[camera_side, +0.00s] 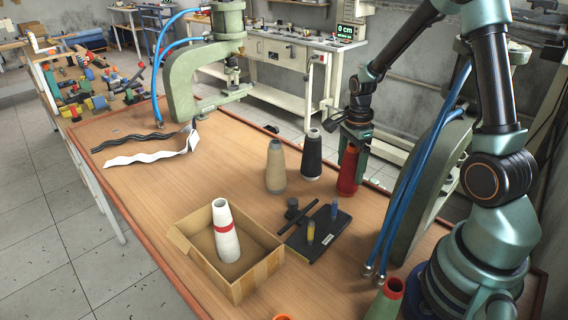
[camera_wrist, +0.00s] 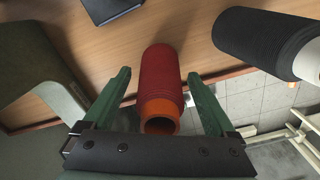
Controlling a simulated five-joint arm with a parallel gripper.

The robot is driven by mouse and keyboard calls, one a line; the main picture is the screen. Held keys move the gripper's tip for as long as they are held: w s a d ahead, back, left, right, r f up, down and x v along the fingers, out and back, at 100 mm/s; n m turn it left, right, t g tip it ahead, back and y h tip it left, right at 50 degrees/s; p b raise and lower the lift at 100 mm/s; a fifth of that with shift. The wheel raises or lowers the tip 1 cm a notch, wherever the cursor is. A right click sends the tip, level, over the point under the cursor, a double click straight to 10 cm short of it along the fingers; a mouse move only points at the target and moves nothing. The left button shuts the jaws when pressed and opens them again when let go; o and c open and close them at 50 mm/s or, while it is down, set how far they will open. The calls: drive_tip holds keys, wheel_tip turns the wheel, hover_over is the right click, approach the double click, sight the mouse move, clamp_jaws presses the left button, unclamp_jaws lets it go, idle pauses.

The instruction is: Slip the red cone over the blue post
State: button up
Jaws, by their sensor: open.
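The red cone (camera_side: 349,172) stands upright on the wooden table, near its right side; its orange open top shows in the wrist view (camera_wrist: 163,85). My gripper (camera_side: 353,158) is over the cone from above. In the wrist view its two green fingers (camera_wrist: 159,76) are open, one on each side of the cone, with gaps visible between fingers and cone.
A black cone (camera_side: 312,155) and a tan cone (camera_side: 275,167) stand left of the red one; the black one also shows in the wrist view (camera_wrist: 262,36). A cardboard box (camera_side: 262,272) holds a white cone with a red band. Green presses flank the table.

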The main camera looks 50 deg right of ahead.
drive_tip(key=shift+c, duration=0.3)
clamp_jaws()
wheel_tip(320, 180, up, 20)
drive_tip(key=f, duration=0.1)
drive_tip(key=s+a+f, duration=0.2)
drive_tip(key=a, duration=0.4)
drive_tip(key=s+a+f, duration=0.1)
drive_tip(key=s+a, duration=0.1)
drive_tip(key=a, duration=0.4)
drive_tip(key=shift+f, duration=0.4)
drive_tip(key=shift+s, duration=0.1)
